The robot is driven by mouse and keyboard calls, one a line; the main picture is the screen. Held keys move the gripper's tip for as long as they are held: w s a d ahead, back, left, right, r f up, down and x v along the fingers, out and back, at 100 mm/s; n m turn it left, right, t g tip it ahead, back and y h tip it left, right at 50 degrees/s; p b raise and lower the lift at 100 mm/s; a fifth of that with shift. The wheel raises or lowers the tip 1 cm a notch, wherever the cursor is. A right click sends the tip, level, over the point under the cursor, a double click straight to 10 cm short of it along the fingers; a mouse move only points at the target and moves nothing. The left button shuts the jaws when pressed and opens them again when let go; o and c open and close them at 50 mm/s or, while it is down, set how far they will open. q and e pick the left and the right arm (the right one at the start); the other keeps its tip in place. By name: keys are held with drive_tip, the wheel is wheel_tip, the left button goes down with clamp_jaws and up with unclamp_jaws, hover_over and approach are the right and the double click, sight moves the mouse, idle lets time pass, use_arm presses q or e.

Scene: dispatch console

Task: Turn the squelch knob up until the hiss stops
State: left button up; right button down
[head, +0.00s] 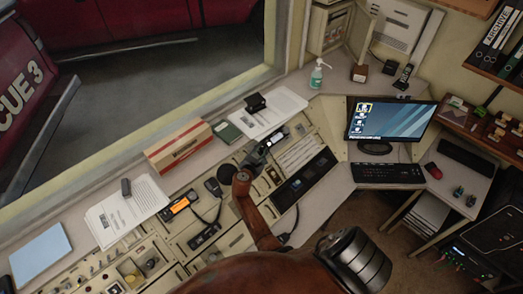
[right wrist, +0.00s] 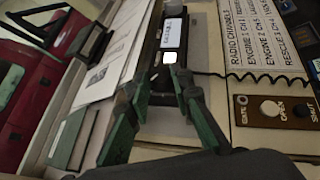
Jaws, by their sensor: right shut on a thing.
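My right gripper (head: 261,151) is over the console, at the near end of a dark radio unit (head: 277,137) with a small lit display. In the right wrist view, the dark green fingers of my right gripper (right wrist: 161,78) come together at the end of the radio unit (right wrist: 173,32), just below its bright white button (right wrist: 170,57). They are shut on a small dark part there, seemingly the squelch knob, mostly hidden between the fingertips. Its marking and turn position cannot be read. My left gripper is in neither view.
A radio with an orange display (head: 180,206) and a corded handset (head: 213,187) lie left of my arm. A brown box (head: 180,147), papers (head: 128,210) and a green book (head: 227,132) lie along the window. A monitor (head: 390,120) and keyboard (head: 388,173) stand right.

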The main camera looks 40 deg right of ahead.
drive_tip(key=c, duration=1.7)
unclamp_jaws()
wheel_tip(320, 180, up, 10)
drive_tip(key=shift+r, duration=0.1)
